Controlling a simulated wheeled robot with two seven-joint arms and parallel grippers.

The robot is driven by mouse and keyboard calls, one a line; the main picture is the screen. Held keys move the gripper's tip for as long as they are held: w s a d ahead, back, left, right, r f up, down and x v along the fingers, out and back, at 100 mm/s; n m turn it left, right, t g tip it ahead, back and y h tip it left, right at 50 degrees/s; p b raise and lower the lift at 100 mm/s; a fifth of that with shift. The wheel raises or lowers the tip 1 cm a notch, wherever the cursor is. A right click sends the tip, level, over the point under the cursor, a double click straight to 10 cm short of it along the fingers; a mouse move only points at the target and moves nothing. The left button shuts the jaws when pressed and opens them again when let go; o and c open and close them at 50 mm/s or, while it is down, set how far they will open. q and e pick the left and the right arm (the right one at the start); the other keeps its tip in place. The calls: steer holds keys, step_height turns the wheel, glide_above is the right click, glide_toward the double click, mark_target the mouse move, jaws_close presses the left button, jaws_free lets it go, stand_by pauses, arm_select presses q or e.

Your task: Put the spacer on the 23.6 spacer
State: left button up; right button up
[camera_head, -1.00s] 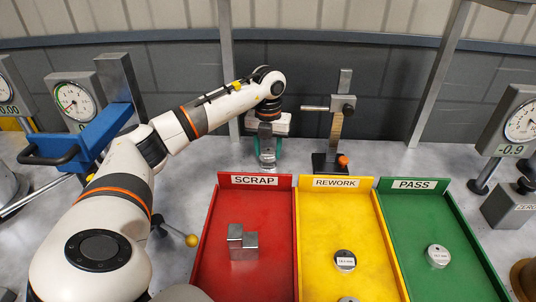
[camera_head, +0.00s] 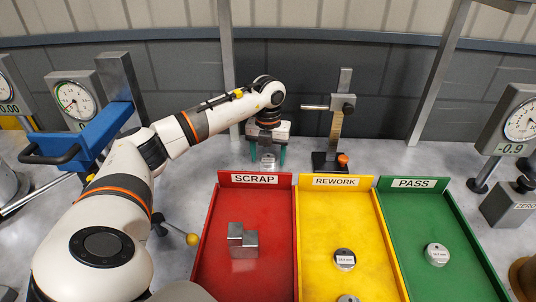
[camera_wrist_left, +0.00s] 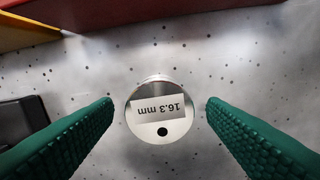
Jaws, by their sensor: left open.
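A round silver spacer (camera_wrist_left: 160,122) marked 16.3 mm lies between my left gripper's fingers in the left wrist view. My left gripper (camera_wrist_left: 160,106) is open, with a gap on each side of the spacer. In the head view, my left gripper (camera_head: 268,158) points down around the same silver spacer (camera_head: 268,160), behind the red tray. I cannot tell whether another spacer lies under it. A labelled round spacer (camera_head: 344,260) lies in the yellow tray and another (camera_head: 437,254) in the green tray. Their labels are too small to read surely. My right gripper is not in view.
The red SCRAP tray (camera_head: 212,245) holds a stepped silver block (camera_head: 243,241). The yellow REWORK tray (camera_head: 318,230) and green PASS tray (camera_head: 410,215) stand beside it. A gauge stand (camera_head: 342,105) with an orange knob rises right of my gripper. Dial gauges stand at both sides.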

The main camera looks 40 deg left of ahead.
mark_target(268, 159)
arm_select(q)
step_height(268, 159, up, 12)
steer(key=b, duration=0.1)
